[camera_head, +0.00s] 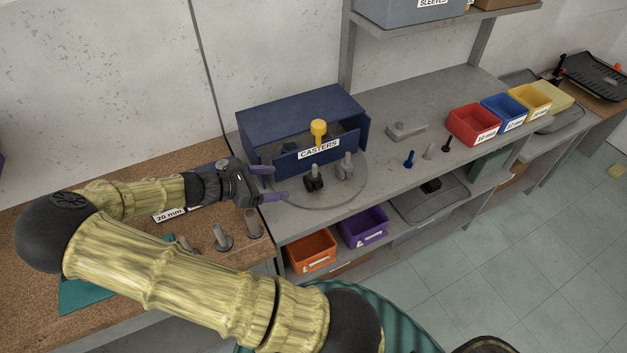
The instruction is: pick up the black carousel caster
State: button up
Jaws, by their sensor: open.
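A black caster (314,179) stands on the round grey turntable (333,200), in front of the blue box labelled CASTERS. A grey caster (346,166) stands just to its right. My gripper (280,183) is open, with purple fingers pointing right toward the black caster. The fingertips are to the left of the caster and appear apart from it. Nothing shows between the fingers. The turntable's back part is hidden by the blue box.
A grey metal block (405,131) and a blue caster (409,159) stand to the right. Red (474,124), blue and yellow bins line the bench farther right. Bolt-like parts (222,238) stand on the cork surface below my gripper.

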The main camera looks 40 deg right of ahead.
aim_at(308, 179)
jog(key=p+x, duration=0.1)
jog(key=x, duration=0.8)
jog(key=shift+d+f+p, duration=0.1)
jog(key=shift+d+p, duration=0.2)
jog(key=shift+p, duration=0.05)
jog(key=shift+s+d+f+p, duration=0.1)
jog(key=shift+s+d+p, duration=0.1)
jog(key=shift+d+p, duration=0.25)
jog(key=p+x, duration=0.1)
jog(key=x, duration=0.2)
jog(key=shift+s+d, duration=0.1)
jog(key=shift+d, duration=0.2)
jog(key=shift+d+f, duration=0.3)
jog(key=c, duration=1.1)
